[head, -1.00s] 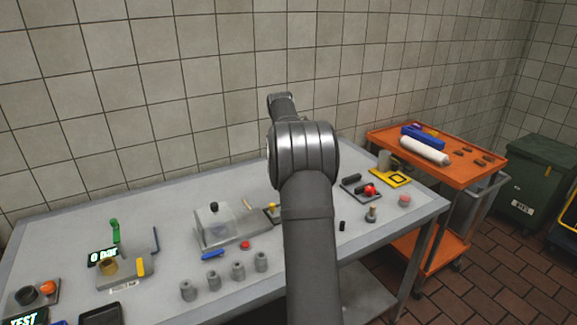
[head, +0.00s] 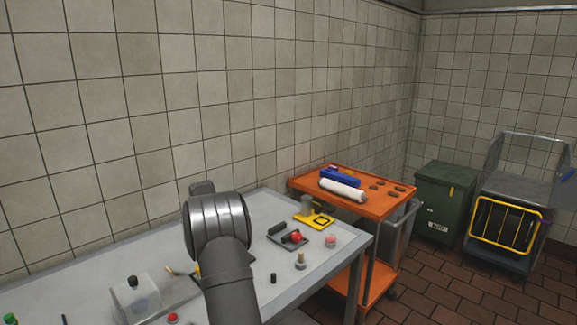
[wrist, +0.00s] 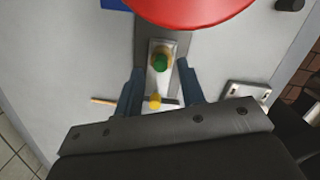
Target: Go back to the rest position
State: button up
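My arm (head: 222,250) rises in the front of the head view, and it hides my gripper there. In the wrist view my gripper (wrist: 160,72) has its two blue fingers apart, with no object visibly clamped between them. Beyond the fingers a plate with a green knob (wrist: 160,62) and a yellow knob (wrist: 155,102) shows on the table. A large red round thing (wrist: 190,8) fills the top of the wrist view; how near it is I cannot tell.
The grey table (head: 252,210) holds a clear box (head: 140,300), a red-knobbed block (head: 290,236) and a yellow plate (head: 314,219). An orange cart (head: 362,205) stands right of it. A green bin (head: 445,200) and a yellow-framed trolley (head: 507,225) stand farther right.

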jog(key=shift+r, duration=0.75)
jog(key=shift+f, duration=0.1)
notch_tip(320, 180, down, 3)
jog(key=shift+r, duration=0.1)
notch_tip(320, 180, up, 10)
jog(key=s, duration=0.2)
jog(key=f, duration=0.3)
jog(key=w+f, duration=0.1)
jog(key=f, duration=0.3)
jog(key=w+f, duration=0.1)
jog(key=f, duration=0.3)
jog(key=shift+f, duration=0.25)
jog(key=r, duration=0.5)
jog(key=shift+d+r, duration=0.1)
jog(key=shift+d, duration=0.2)
jog(key=s+d+r, duration=0.3)
jog(key=d+r, duration=0.4)
jog(key=d, duration=0.4)
jog(key=s+d+f+m+g+h, duration=0.15)
jog(key=s+d+f+m, duration=0.35)
jog(key=s+d+m, duration=0.7)
jog(key=w+a+f+m, duration=0.1)
jog(key=w+a+f, duration=0.2)
jog(key=a+f, duration=0.1)
jog(key=shift+w+a+f, duration=0.15)
jog(key=shift+w+a, duration=0.25)
jog(key=shift+a, duration=0.45)
